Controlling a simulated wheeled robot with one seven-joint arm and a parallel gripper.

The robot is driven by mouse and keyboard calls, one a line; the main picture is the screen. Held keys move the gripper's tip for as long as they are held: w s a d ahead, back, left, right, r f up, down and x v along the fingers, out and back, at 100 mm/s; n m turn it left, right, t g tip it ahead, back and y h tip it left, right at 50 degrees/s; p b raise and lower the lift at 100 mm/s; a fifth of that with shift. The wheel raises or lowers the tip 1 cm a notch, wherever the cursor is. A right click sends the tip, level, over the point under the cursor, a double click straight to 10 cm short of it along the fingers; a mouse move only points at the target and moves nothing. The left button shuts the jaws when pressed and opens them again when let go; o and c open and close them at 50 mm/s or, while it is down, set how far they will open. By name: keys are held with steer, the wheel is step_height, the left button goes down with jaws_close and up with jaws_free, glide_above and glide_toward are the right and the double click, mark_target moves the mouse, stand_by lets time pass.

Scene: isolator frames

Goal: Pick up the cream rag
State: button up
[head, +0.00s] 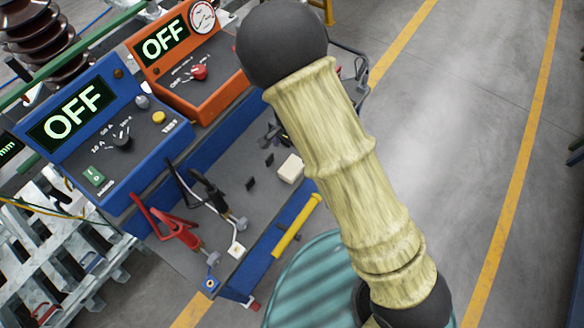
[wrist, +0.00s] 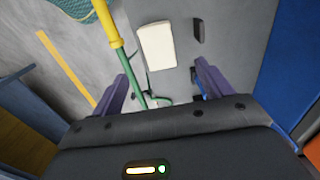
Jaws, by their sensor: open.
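The cream rag (head: 291,168) lies as a small pale folded block on the grey top of the blue cart, beside my arm in the head view. It also shows in the wrist view (wrist: 157,45), flat on the grey surface ahead of the fingertips. My gripper (wrist: 160,72) is open, with its two purple fingers wide apart and nothing held between them. The rag lies beyond the tips, roughly in line with the gap. In the head view I cannot make out my gripper; my sleeved arm covers part of the scene.
Red clamps (head: 180,232), the blue tester (head: 95,130) and the orange tester (head: 190,65) crowd the cart's left side.

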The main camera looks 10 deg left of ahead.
glide_above(292, 167)
step_height(292, 167, down, 6)
steer(key=shift+a+r, duration=0.15)
steer(key=shift+f+p, duration=0.8)
steer(key=shift+f, duration=1.8)
steer(key=c, duration=1.1)
